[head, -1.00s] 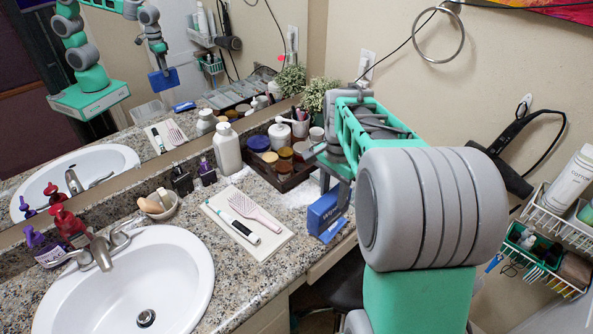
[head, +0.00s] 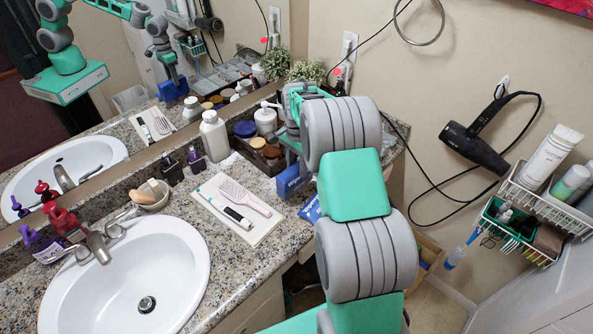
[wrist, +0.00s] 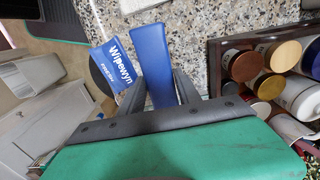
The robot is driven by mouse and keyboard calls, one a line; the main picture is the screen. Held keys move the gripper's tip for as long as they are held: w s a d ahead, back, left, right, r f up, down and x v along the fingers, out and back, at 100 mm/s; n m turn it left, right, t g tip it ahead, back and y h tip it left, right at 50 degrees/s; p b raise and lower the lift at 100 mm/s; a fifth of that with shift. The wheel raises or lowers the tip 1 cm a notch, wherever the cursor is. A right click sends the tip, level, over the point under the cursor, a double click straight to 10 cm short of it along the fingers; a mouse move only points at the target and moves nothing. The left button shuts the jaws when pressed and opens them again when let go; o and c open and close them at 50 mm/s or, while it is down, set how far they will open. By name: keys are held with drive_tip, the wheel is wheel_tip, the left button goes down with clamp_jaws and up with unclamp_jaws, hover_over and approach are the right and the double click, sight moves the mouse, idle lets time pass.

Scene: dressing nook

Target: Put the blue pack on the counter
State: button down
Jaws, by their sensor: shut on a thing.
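The blue pack (head: 290,181) is at the right end of the granite counter, partly hidden by my arm in the head view. In the wrist view, the fingers of my gripper (wrist: 160,88) are shut on the blue pack (wrist: 152,52), one on each side, with a plain blue face showing. A blue face with white "Wipewyn" lettering (wrist: 114,65) shows left of it.
A dark tray (wrist: 216,75) of jars stands close by. A white mat (head: 262,229) holds a toothbrush and hairbrush. The sink (head: 130,275) is at left. A hair dryer (head: 475,148) and wire baskets (head: 545,205) hang on the right wall.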

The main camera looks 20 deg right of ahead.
drive_tip(key=f+p, duration=0.1)
drive_tip(key=f, duration=0.2)
drive_tip(key=shift+w+f, duration=0.15)
drive_tip(key=shift+w, duration=0.05)
drive_tip(key=shift+f, duration=0.2)
drive_tip(key=c, duration=0.9)
unclamp_jaws()
drive_tip(key=shift+o, duration=0.2)
wheel_tip(320, 180, up, 12)
drive_tip(key=shift+f+b, duration=0.25)
drive_tip(key=shift+b, duration=0.9)
drive_tip(key=s+a+r+n+t, duration=0.1)
drive_tip(key=s+a+r+n, duration=0.35)
drive_tip(key=s, duration=0.25)
drive_tip(key=s+a+r+n+t, duration=0.1)
drive_tip(key=s+a+r+n, duration=0.35)
drive_tip(key=s, duration=0.25)
drive_tip(key=s+a+f+n+t, duration=0.1)
drive_tip(key=s+a+n, duration=0.3)
drive_tip(key=s, duration=0.7)
drive_tip(key=shift+s+a+f+n+t, duration=0.25)
drive_tip(key=shift+f+n, duration=0.25)
drive_tip(key=shift+f, duration=0.3)
